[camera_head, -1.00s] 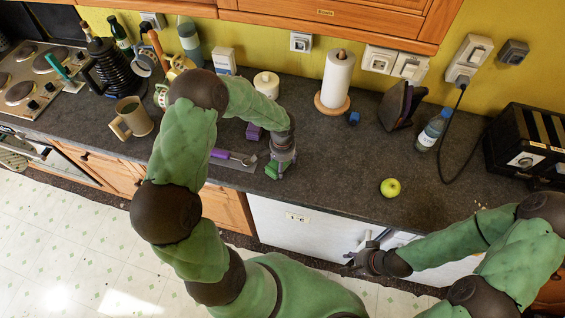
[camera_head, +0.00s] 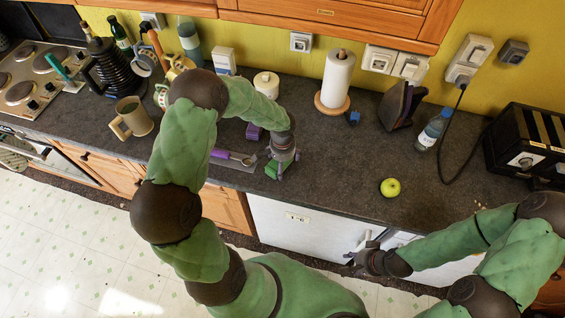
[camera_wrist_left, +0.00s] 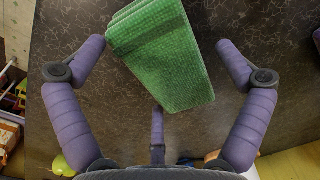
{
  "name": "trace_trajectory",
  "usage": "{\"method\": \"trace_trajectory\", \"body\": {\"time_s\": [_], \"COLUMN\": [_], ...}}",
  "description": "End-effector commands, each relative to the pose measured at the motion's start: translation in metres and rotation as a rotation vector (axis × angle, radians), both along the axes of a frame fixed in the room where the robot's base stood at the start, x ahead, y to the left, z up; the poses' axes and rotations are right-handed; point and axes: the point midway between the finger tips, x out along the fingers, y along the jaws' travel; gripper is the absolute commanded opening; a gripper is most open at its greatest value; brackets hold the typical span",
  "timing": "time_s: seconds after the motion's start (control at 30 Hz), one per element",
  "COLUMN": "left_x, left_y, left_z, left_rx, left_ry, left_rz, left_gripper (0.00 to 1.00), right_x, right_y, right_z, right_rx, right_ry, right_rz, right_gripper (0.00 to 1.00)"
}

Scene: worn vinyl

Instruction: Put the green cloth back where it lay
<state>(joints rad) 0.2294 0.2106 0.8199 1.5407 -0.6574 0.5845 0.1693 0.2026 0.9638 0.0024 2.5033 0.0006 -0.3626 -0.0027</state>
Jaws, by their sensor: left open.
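The green cloth (camera_head: 271,170) is near the front edge of the worktop, just under my left gripper (camera_head: 277,168), whose arm and hand partly hide it. In the left wrist view the cloth (camera_wrist_left: 165,58) looks like a folded, ribbed green pad, lying at a slant between the spread purple fingers of my left gripper (camera_wrist_left: 162,60). The fingers are open; one tip is close to the cloth's left corner, and I cannot tell if it touches. My right gripper (camera_head: 358,256) is low in front of the white cupboard fronts, away from the cloth, with its fingers apart and empty.
A purple-handled utensil (camera_head: 222,154) lies left of the cloth. The worktop (camera_head: 330,165) between is clear.

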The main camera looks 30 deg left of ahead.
Motion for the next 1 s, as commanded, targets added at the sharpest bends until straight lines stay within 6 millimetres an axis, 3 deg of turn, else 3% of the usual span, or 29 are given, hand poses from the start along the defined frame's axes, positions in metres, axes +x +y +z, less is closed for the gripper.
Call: {"method": "trace_trajectory", "body": {"time_s": [1.0], "left_x": [0.000], "left_y": [0.000], "left_z": [0.032], "left_rx": [0.000], "left_ry": [0.000], "left_rz": [0.000], "left_gripper": [1.00], "right_x": [0.000], "right_y": [0.000], "right_z": [0.020], "right_rx": [0.000], "right_ry": [0.000], "right_rz": [0.000], "right_gripper": [0.40]}}
